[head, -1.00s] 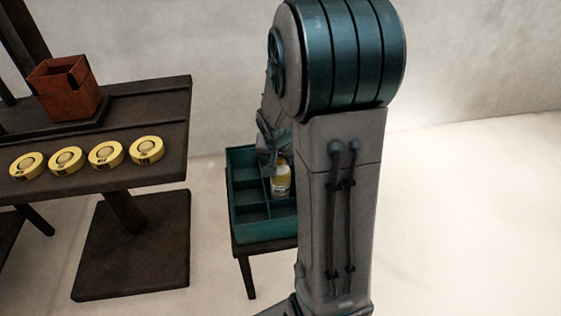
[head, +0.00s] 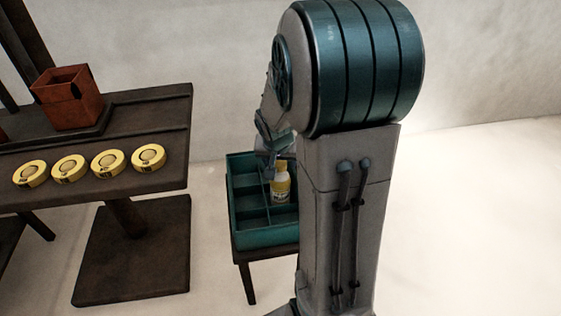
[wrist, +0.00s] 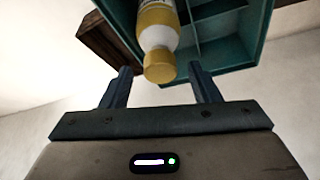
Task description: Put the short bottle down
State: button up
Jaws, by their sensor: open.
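In the head view my gripper (head: 266,150) is beside and behind the bottle's top, partly hidden.
The crate rests on a small dark stand (head: 247,266). To the left a dark table (head: 150,115) carries several yellow round discs (head: 109,161) and a red-brown open box (head: 69,98). My arm hides the crate's right side. Bare floor lies to the right.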

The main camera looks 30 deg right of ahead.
jog(key=p+v, duration=0.2)
jog(key=v, duration=0.7)
jog(key=s+a+r+n+g+y, duration=0.1)
jog(key=s+a+n+g+y, duration=0.1)
jog(key=s+a+n, duration=0.4)
jog(key=s+a, duration=0.5)
jog(key=s, duration=0.3)
jog(key=shift+s+a+n+g+y, duration=0.15)
jog(key=shift+s+n+g+y, duration=0.15)
jog(key=shift+s+n, duration=0.1)
jog(key=shift+r, duration=0.15)
notch_tip(320, 180, up, 29)
jog(key=t+p, duration=0.1)
jog(key=p, duration=2.5)
jog(key=shift+t, duration=0.3)
